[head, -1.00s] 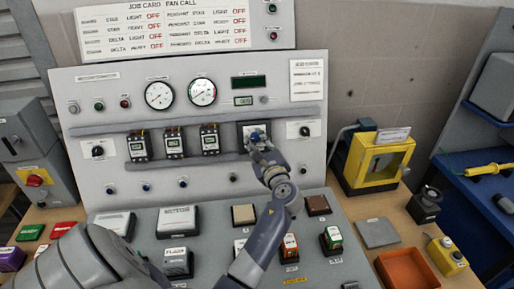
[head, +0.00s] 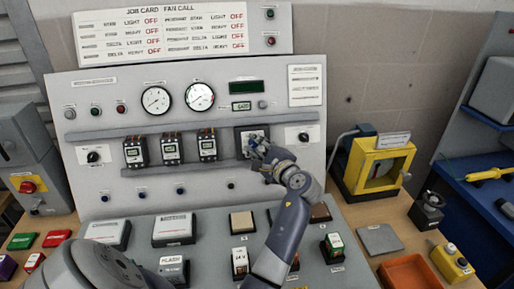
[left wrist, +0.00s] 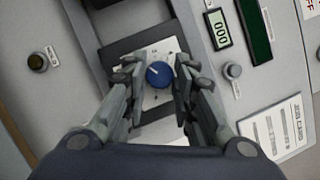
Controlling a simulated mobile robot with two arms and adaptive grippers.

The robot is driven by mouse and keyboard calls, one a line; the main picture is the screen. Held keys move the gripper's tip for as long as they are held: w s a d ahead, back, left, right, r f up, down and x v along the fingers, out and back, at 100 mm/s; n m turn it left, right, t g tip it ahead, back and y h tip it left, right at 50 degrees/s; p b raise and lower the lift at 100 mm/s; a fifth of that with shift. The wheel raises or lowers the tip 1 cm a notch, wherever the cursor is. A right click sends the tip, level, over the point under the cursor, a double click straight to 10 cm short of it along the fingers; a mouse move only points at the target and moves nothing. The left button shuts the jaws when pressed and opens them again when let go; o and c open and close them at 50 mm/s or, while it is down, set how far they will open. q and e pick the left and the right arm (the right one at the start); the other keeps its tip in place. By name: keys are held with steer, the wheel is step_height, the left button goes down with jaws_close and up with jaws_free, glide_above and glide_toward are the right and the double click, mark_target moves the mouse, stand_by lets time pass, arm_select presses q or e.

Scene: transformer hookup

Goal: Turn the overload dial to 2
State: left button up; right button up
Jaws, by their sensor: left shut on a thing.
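The overload dial is a round blue knob (left wrist: 159,75) with a white pointer line, on a pale scale plate (left wrist: 150,99) with small marks that I cannot read. In the left wrist view the pointer aims toward the upper left. My left gripper (left wrist: 155,92) has its two fingers on either side of the knob and is shut on it. In the head view my left gripper (head: 257,150) is at the dark-framed dial module (head: 241,142) on the upright panel and hides most of the knob. My right gripper is not in view.
Three breaker-like modules (head: 171,149) sit left of the dial. Another black knob (head: 303,136) is close on its right. A small green display (head: 241,106) and gauges (head: 199,96) are above. The sloped console (head: 205,249) below carries several blocks. A yellow device (head: 378,165) stands right.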

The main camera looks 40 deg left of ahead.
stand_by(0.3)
arm_select(q)
steer(key=o, duration=1.1)
steer(key=shift+c, duration=0.2)
steer(key=shift+r, duration=0.15)
